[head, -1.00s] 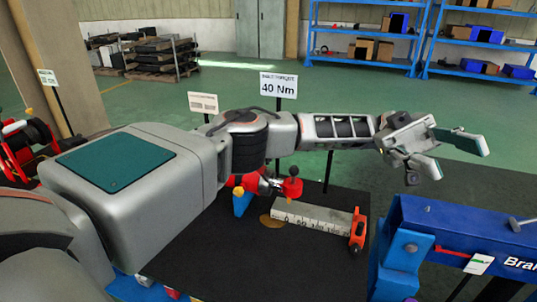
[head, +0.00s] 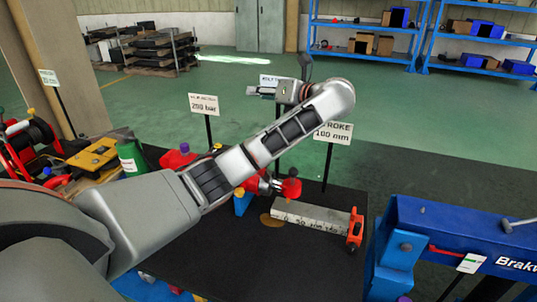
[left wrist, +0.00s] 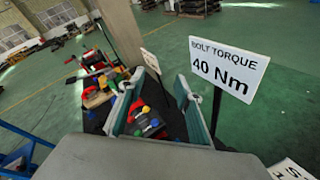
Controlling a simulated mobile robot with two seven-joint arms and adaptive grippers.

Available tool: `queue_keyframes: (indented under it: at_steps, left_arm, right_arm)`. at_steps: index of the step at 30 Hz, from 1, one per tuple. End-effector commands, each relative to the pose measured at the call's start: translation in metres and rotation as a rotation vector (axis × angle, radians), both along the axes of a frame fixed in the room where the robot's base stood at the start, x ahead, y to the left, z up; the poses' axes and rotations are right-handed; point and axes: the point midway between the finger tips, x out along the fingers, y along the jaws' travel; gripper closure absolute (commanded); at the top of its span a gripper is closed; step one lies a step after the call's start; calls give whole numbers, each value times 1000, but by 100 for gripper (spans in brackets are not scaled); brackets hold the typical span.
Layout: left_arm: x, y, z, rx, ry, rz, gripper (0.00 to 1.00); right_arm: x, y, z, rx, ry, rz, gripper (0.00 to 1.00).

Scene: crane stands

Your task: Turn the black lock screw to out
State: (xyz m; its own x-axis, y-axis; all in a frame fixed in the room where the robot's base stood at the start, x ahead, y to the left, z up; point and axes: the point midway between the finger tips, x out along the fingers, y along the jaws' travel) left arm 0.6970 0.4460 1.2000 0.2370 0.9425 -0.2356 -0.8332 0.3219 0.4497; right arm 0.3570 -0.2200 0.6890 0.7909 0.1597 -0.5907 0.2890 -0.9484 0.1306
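I cannot make out the black lock screw for certain in either view. A fitting with a red knob (head: 290,188) stands on the black mat in the head view, partly behind my left arm. My left gripper (head: 263,90) is raised beyond the mat, with its fingers pointing left in the head view. In the left wrist view its two teal-padded fingers (left wrist: 155,92) are apart with nothing held. Between and beyond them several red, yellow and blue knobs (left wrist: 146,122) show small, at a distance. My right gripper is in neither view.
A grey scale bar (head: 312,217) with an orange-red end piece (head: 355,230) lies on the black mat (head: 270,270). A blue beam (head: 460,232) stands at the right. Sign posts, including a 200 bar sign (head: 204,104), stand behind. A green container (head: 131,157) is at the left.

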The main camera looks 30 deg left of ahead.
Motion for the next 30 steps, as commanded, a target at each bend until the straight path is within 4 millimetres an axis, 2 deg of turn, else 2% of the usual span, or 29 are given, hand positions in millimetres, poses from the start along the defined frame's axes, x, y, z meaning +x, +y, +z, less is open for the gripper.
queue_keyframes:
  at_steps: [1,3,6,9,12,18,23,30]
  left_arm:
    - [1,5,-26,-111,60,-33,66]
    - [1,5,-59,-266,138,-90,66]
    - [-3,-4,-99,-473,230,-183,66]
    - [-8,-17,-125,-640,293,-271,66]
    - [-13,-29,-139,-760,331,-345,66]
    - [-18,-41,-149,-860,359,-412,66]
    - [-15,-38,-160,-865,361,-414,66]
    - [-6,-29,-191,-865,362,-412,66]
  right_arm:
    - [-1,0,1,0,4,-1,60]
    - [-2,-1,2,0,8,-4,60]
    - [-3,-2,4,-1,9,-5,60]
    - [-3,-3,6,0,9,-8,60]
    - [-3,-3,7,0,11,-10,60]
    - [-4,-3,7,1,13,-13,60]
    - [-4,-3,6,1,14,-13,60]
    - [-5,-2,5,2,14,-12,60]
